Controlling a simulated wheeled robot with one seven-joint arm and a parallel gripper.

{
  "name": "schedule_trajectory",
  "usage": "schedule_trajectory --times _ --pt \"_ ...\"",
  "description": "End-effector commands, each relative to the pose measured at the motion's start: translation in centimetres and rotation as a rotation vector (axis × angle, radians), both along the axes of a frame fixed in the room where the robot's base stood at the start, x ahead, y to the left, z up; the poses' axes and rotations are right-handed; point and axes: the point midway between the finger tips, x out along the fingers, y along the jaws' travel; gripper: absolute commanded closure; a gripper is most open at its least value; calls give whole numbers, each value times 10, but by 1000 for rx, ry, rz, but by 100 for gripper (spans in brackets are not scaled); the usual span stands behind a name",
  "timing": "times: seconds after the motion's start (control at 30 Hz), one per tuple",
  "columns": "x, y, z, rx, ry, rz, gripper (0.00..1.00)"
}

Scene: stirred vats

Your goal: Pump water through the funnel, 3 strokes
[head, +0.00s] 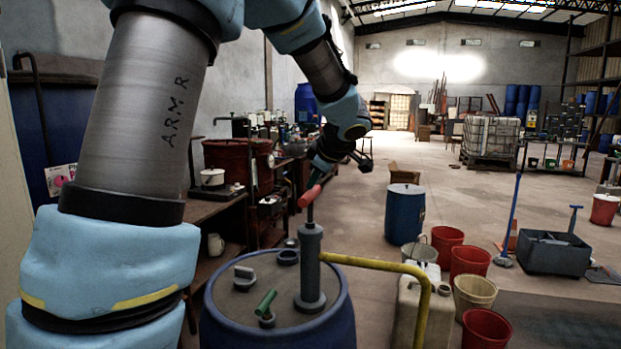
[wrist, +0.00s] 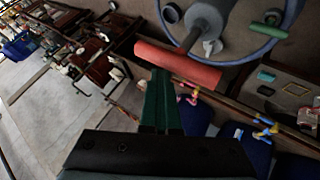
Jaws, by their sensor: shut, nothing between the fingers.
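A grey hand pump (head: 310,262) stands upright on a blue drum (head: 225,328). Its red crossbar handle (head: 309,196) sits on a short rod above the pump body. A yellow pipe (head: 385,266) runs right from the pump and bends down by an off-white canister (head: 407,315). My gripper (head: 318,178) is at the handle's upper end in the head view, its fingertips hard to make out. In the wrist view its green fingers (wrist: 160,78) are shut and empty, their tips by the red handle (wrist: 178,64); I cannot tell if they touch.
The drum top holds a dark ring (head: 287,257), a grey fitting (head: 243,278) and a green-handled part (head: 266,302). Buckets (head: 470,262) and a blue barrel (head: 405,214) stand to the right. A cluttered bench (head: 205,212) is on the left. Open floor lies beyond.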

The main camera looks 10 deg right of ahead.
Motion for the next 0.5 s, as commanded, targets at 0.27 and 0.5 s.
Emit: schedule_trajectory --times 0.27,0.5 --pt "0 0 -5 0 3 1 100" --pt "-1 0 -8 0 3 1 100"
